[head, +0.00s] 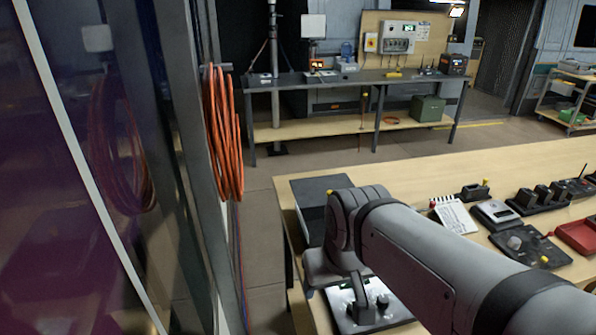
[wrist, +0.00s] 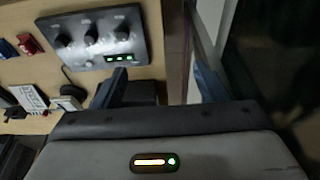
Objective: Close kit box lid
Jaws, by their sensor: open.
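No box in view can be surely told as the kit box. A red tray-like case (head: 580,236) sits at the right edge of the head view, cut off by the frame. My gripper (wrist: 160,84) is open and empty in the wrist view, its two dark fingers wide apart over the table edge. A dark shape (wrist: 143,92) lies behind the left finger.
A knob panel (wrist: 95,40) with green lights lies near my gripper; it also shows in the head view (head: 368,308). Small devices line the wooden table (head: 400,190). A glass panel and orange cable coil (head: 222,135) stand left. A green box (head: 427,108) sits under the far bench.

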